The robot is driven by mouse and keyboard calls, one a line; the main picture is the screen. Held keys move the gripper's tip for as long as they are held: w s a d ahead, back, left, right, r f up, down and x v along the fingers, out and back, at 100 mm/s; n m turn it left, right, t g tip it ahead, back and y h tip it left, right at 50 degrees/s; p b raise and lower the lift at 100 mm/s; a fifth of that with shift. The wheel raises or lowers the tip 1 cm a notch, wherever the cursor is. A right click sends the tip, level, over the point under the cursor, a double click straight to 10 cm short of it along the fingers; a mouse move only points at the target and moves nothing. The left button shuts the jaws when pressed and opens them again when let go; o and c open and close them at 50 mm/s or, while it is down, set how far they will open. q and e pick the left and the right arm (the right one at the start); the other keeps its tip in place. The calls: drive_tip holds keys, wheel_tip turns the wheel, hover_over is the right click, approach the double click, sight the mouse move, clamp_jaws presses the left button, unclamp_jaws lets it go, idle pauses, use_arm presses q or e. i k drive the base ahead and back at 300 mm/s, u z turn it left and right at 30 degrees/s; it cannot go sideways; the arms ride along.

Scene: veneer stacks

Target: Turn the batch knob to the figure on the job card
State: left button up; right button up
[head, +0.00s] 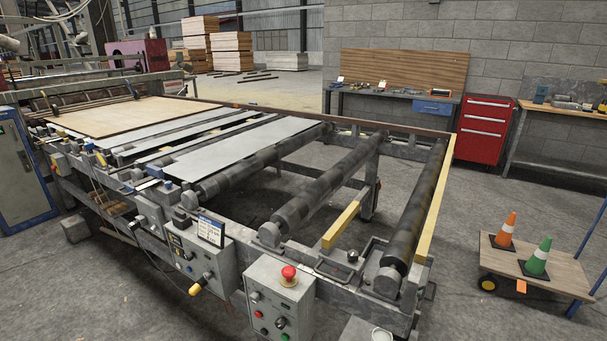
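The job card (211,231) looks like a small white card with a dark blue top band, standing on a grey control box (223,262) on the near side of the roller machine. Its figure is too small to read. A dark knob (207,277) sits on that box's front, and another dark knob (280,322) is on the grey box with the red mushroom button (289,273). I cannot tell which one is the batch knob, nor its setting. Neither of my grippers is in view.
The roller machine (325,190) fills the middle, with a veneer sheet (130,115) at its far left. A yellow-ended lever (196,289) sticks out near the control box. A cart (545,268) with an orange and a green cone stands right. Floor between is clear.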

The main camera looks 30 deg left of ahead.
sight(207, 276)
drive_tip(key=u, duration=1.75)
